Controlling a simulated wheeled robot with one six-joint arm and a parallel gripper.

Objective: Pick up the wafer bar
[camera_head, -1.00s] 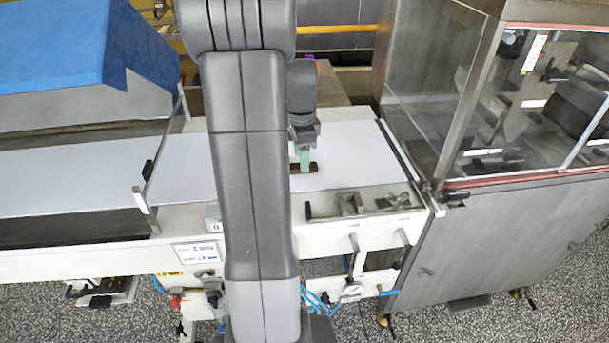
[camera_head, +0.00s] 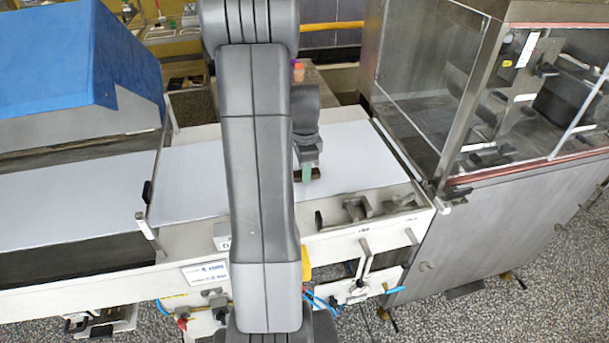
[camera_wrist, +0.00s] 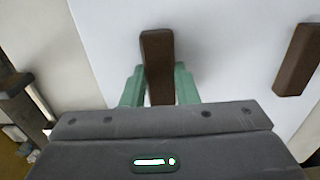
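A dark brown wafer bar (camera_wrist: 157,55) is between the two green fingers of my gripper (camera_wrist: 160,88) in the wrist view, its far end sticking out beyond the fingertips. The fingers sit against its two long sides, with no clear gap, so my gripper looks shut on it. In the head view the green fingertips (camera_head: 306,174) are low over the white belt (camera_head: 365,165), and a short end of the bar (camera_head: 316,174) shows to their right. I cannot tell whether the bar touches the belt. My arm hides much of the rest.
A second brown bar (camera_wrist: 298,60) lies apart on the belt to the right in the wrist view. Metal brackets (camera_head: 360,208) line the belt's front edge. A glass-walled steel machine (camera_head: 500,110) stands right, and a blue cover (camera_head: 75,55) is at left. Bare belt lies around the gripper.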

